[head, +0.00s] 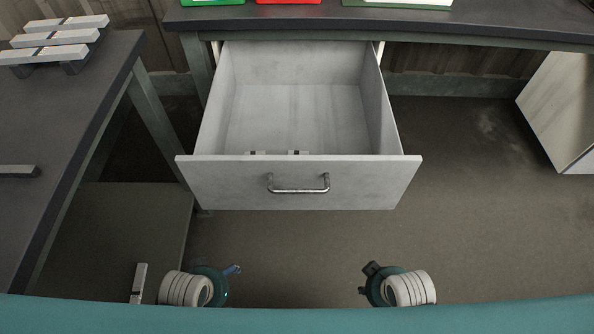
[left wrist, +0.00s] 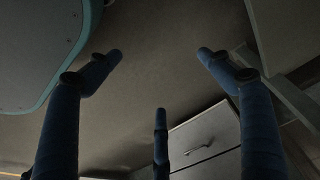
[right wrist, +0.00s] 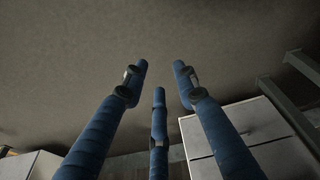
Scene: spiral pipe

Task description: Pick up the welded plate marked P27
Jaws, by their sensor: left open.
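No marking P27 is legible in any view. Several pale bar-like plates (head: 55,38) lie on dark supports on the left table. Two small pale pieces with dark marks show just behind the drawer's front panel, one at the left (head: 256,152) and one beside it (head: 298,152); most of each is hidden. My left gripper (head: 228,270) is low in front of the drawer, at its left; its blue fingers are spread and empty in the left wrist view (left wrist: 160,62). My right gripper (head: 370,278) is low at the right; its fingers are apart and empty in the right wrist view (right wrist: 160,72).
A grey drawer (head: 295,182) with a metal handle stands pulled out under the back table (head: 480,22). Red and green trays (head: 288,2) stand on that table. The left table (head: 75,125) edges my left side. A pale box (head: 560,110) stands at right. Floor right of the drawer is clear.

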